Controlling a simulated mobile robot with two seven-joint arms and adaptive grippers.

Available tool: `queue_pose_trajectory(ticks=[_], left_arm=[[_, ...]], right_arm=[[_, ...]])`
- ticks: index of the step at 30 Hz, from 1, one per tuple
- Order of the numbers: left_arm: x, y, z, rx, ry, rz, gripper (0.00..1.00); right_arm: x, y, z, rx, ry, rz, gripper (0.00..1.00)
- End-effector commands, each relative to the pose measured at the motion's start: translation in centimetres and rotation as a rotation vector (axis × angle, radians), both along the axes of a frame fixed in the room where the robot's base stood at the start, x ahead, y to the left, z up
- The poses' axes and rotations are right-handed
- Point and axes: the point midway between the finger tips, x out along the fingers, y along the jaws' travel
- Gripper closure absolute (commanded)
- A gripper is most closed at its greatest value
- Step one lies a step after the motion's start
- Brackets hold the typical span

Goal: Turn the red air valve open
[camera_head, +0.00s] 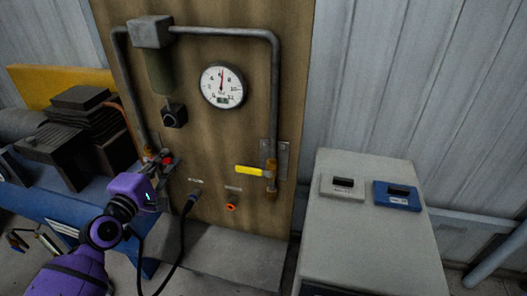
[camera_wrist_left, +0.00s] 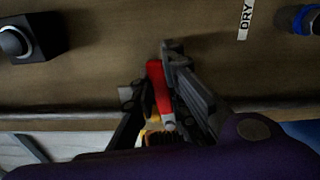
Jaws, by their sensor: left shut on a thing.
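The red air valve handle (camera_head: 167,160) sits at the lower end of the left grey pipe on the brown board. In the left wrist view the red handle (camera_wrist_left: 158,88) lies between the two dark fingers, with brass fitting below it. My left gripper (camera_head: 163,163) is shut on the red handle, its purple arm coming from the lower left. The fingers hide part of the handle and valve body in the head view. My right gripper is in neither view.
A yellow-handled valve (camera_head: 250,171) is on the right pipe. A round gauge (camera_head: 222,86) and black knob (camera_head: 174,115) are above. A black cable hose (camera_head: 184,222) hangs close right of my left arm. A grey cabinet (camera_head: 370,240) stands at right, blue machinery at left.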

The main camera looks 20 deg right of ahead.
Motion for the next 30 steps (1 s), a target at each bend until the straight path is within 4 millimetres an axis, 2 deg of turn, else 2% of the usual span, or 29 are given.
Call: queue_pose_trajectory(ticks=[16,30], left_arm=[[0.5,0.6,2.3,-0.308,0.221,0.001,1.0],[0.6,0.9,2.5,-0.387,0.282,0.001,1.0]], right_arm=[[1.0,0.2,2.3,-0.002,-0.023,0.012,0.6],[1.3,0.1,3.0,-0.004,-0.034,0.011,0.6]])
